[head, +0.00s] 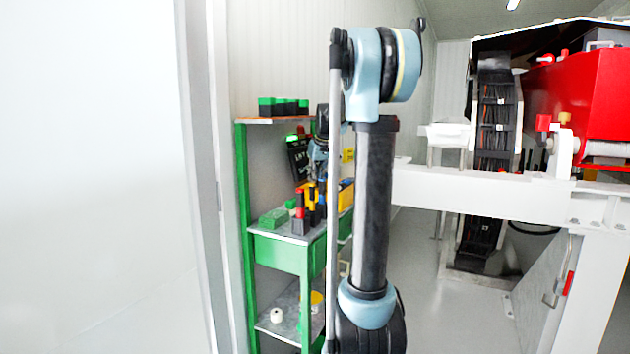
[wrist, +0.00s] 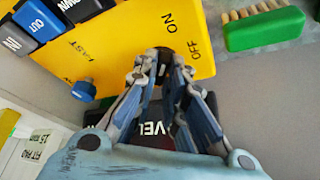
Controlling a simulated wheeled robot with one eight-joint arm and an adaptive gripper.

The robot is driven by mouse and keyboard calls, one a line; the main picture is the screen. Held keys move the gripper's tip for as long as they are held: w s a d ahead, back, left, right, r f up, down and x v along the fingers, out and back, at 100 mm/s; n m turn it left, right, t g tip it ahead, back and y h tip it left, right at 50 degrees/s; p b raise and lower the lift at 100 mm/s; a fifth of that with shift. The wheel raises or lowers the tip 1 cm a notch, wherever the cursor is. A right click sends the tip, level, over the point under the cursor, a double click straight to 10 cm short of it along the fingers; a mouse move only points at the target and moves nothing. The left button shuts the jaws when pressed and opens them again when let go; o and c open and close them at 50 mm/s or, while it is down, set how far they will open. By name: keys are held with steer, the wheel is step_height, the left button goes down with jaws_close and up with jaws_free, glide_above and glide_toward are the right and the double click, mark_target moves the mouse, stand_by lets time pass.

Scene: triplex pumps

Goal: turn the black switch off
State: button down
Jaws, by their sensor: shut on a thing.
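In the wrist view a yellow control panel (wrist: 110,45) carries the words ON and OFF at its right end. The black switch (wrist: 166,55) sits beside these words, mostly hidden between my fingertips. My gripper (wrist: 163,62) is shut on the black switch, with its two fingers on either side of it. Which label the switch points to cannot be told. In the head view the yellow panel (head: 346,196) shows partly behind my arm, and my gripper (head: 317,168) is small and partly hidden near the shelf.
In the wrist view a blue knob (wrist: 83,90), several black and blue buttons and a green brush (wrist: 262,28) lie around. In the head view a green shelf (head: 282,250) stands by the wall, with a white beam (head: 480,195) and red machine (head: 585,95) right.

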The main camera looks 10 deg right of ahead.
steer(key=shift+f, duration=0.1)
steer(key=c, duration=1.6)
jaws_free()
steer(key=shift+f, duration=0.1)
steer(key=shift+c, duration=0.2)
steer(key=shift+w, duration=0.1)
steer(key=a+v, duration=0.1)
steer(key=v, duration=0.6)
steer(key=shift+d+r, duration=0.25)
steer(key=shift+d, duration=0.25)
